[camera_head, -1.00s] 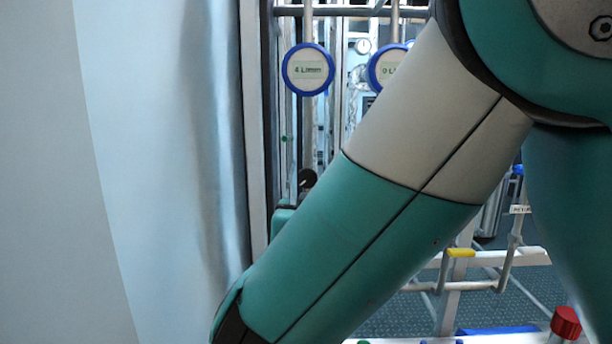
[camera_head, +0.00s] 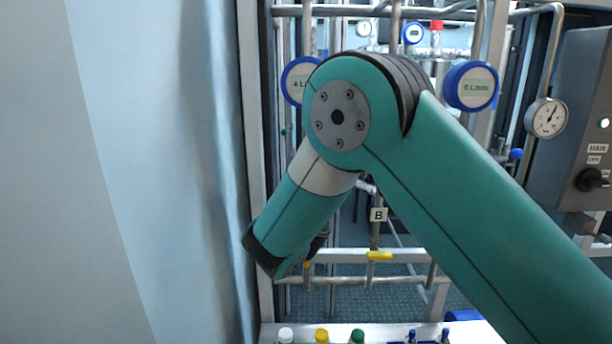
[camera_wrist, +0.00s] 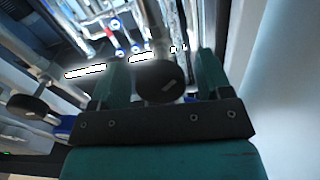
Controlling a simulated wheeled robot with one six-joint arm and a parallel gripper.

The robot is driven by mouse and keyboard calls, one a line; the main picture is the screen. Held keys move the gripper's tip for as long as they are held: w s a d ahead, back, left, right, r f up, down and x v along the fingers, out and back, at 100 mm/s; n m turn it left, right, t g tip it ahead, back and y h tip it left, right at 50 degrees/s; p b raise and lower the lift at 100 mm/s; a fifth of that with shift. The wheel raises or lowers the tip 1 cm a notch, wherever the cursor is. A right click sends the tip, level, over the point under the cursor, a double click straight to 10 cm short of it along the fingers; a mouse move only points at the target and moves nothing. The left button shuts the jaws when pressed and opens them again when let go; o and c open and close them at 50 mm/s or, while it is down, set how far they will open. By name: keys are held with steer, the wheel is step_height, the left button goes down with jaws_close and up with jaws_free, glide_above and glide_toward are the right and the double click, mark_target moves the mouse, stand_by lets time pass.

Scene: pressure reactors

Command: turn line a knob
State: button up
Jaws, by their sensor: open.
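In the wrist view my gripper (camera_wrist: 164,60) is open, with one teal finger on each side of a round black knob (camera_wrist: 160,84). The knob sits between the fingers, on a grey pipe; I cannot tell whether either finger touches it. No line A label is readable, so the pictures do not confirm which line this knob belongs to. A second black knob (camera_wrist: 28,106) is on another pipe at the left. In the head view my arm hides the gripper and the knob.
A wall panel (camera_head: 140,170) stands close on the left of my arm. Blue-rimmed gauges, one reading 6 L/min (camera_head: 471,87), hang behind. A plate marked B (camera_head: 378,215) is on a pipe. A control box (camera_head: 575,130) is at right, and a white shelf (camera_head: 385,330) with coloured caps below.

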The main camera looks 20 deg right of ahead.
steer(key=shift+w+d, duration=0.25)
steer(key=shift+w, duration=0.35)
steer(key=c, duration=0.9)
